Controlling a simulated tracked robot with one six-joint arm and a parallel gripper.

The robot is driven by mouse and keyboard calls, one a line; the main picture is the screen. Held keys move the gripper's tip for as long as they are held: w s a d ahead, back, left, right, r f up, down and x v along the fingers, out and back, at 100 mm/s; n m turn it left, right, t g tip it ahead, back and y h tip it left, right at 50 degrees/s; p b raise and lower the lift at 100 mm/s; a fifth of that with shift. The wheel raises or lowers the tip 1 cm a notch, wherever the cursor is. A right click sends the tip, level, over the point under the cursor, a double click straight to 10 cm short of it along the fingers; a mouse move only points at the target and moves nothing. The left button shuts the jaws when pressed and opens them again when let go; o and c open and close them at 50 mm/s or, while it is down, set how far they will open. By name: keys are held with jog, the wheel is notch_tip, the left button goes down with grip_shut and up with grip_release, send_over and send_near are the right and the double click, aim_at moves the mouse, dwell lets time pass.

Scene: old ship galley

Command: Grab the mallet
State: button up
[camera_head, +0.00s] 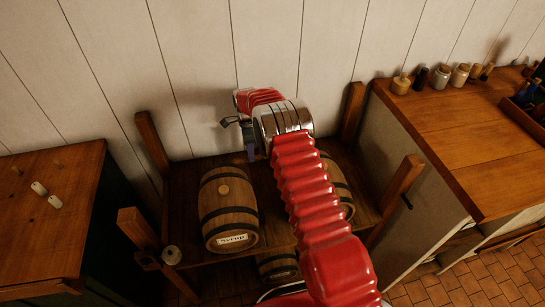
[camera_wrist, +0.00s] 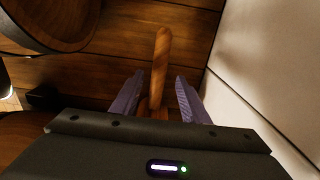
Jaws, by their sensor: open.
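The mallet (camera_wrist: 160,58) shows in the wrist view as a light wooden handle over dark planks, with its lower end going down behind my gripper's body. Its head is mostly hidden there. My gripper (camera_wrist: 159,78) is open, with one purple finger on each side of the handle and gaps left and right. In the head view my gripper (camera_head: 249,142) points down at the back of the barrel rack, close to the wall. The mallet cannot be made out in the head view.
A barrel labelled Syrup (camera_head: 228,205) and another barrel (camera_head: 341,187) lie on the wooden rack (camera_head: 178,185). A barrel end (camera_wrist: 45,22) is close at upper left in the wrist view. The white wall (camera_wrist: 268,75) is close on the right. Counters stand on both sides.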

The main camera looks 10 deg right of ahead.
aim_at(258, 158)
dwell(0.3)
jog(key=shift+s+f, duration=0.1)
jog(key=shift+f, duration=2.55)
grip_shut()
jog(key=shift+r, duration=0.1)
